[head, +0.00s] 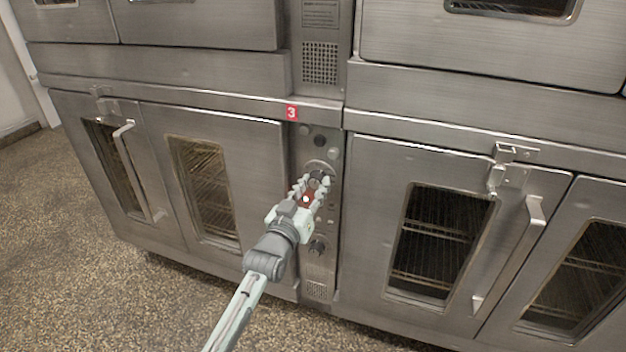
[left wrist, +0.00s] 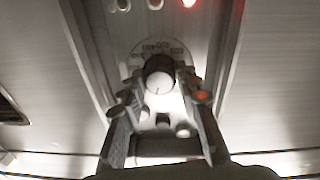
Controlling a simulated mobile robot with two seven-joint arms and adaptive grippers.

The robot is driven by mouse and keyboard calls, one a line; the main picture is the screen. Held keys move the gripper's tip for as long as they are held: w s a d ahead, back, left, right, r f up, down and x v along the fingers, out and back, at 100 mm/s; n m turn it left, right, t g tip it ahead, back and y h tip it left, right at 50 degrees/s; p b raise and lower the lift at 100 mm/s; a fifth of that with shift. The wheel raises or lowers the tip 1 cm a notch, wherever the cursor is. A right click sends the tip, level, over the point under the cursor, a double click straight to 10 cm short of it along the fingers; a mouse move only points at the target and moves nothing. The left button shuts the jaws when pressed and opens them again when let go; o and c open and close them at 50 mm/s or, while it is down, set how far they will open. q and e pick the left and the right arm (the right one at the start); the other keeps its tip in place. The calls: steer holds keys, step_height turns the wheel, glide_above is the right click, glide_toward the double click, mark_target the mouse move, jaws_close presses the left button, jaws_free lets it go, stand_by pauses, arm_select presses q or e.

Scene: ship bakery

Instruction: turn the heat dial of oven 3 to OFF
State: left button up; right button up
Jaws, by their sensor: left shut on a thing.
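Oven 3 is marked by a red label with a white 3 (head: 291,113) above a narrow control panel (head: 325,275). The heat dial (head: 317,175) is a dark round knob on a pale scale plate, high on this panel. In the left wrist view the dial (left wrist: 159,75) shows a bright front face, with small markings around it too blurred to read; its setting cannot be told. My left gripper (head: 318,183) reaches up to the panel and is shut on the dial, one finger on each side of it in the left wrist view (left wrist: 160,88). My right gripper is out of view.
A second dark knob (head: 317,247) sits lower on the panel, and a dark round control (head: 320,140) above the dial. A red light (left wrist: 189,2) glows at the top of the left wrist view. Oven doors with bar handles (head: 135,170) flank the panel. The speckled floor is clear.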

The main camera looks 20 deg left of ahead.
arm_select(q)
steer(key=shift+n+p, duration=0.75)
steer(key=shift+n, duration=1.25)
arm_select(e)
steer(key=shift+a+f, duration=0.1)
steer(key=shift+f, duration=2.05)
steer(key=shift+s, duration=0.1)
arm_select(q)
steer(key=o, duration=1.2)
steer(key=shift+c, duration=0.2)
steer(key=shift+s+f, duration=0.1)
steer(key=shift+s, duration=0.2)
steer(key=s, duration=1.1)
steer(key=shift+s+a+f, duration=0.2)
steer(key=shift+s+a, duration=0.05)
